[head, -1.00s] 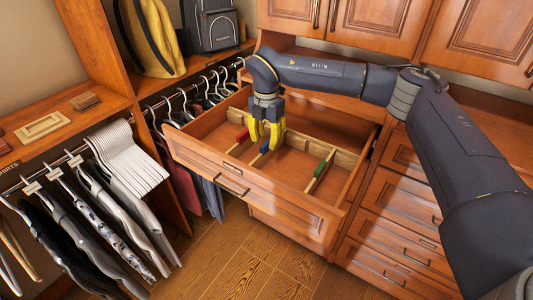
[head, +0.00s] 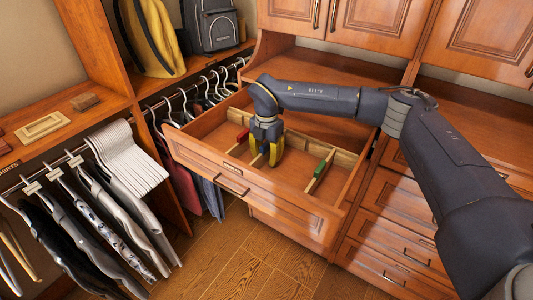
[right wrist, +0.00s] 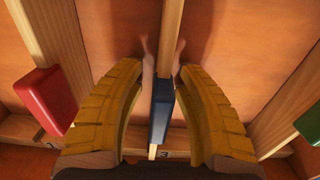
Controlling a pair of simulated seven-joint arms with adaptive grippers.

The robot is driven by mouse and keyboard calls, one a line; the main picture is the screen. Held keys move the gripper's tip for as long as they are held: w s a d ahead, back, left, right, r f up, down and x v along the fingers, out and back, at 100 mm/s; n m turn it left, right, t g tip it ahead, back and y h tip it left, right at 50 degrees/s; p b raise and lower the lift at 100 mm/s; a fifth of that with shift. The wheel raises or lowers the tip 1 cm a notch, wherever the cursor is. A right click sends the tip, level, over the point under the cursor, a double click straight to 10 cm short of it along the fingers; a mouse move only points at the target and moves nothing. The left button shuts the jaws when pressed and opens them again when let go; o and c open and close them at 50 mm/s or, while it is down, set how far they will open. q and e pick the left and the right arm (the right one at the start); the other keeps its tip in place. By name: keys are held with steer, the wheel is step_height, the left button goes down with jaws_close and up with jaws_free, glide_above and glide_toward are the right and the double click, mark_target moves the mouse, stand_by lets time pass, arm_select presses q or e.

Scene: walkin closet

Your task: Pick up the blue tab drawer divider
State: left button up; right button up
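The blue tab divider is a wooden strip with a blue tab (right wrist: 161,110), standing in the open drawer (head: 250,195). In the right wrist view it lies between the two yellow fingers of my right gripper (right wrist: 160,75), with a gap on each side. In the head view the right gripper (head: 267,158) is down inside the drawer and mostly hides the blue tab. Its fingers are open around the divider. My left gripper does not show.
A red tab divider (right wrist: 46,98) stands to the left and a green tab divider (head: 320,168) to the right, both in the same drawer. Hanging clothes (head: 95,220) are left of the drawer. The floor in front is clear.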

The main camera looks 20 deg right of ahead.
steer(key=shift+c, duration=0.2)
jaws_close()
stand_by(0.3)
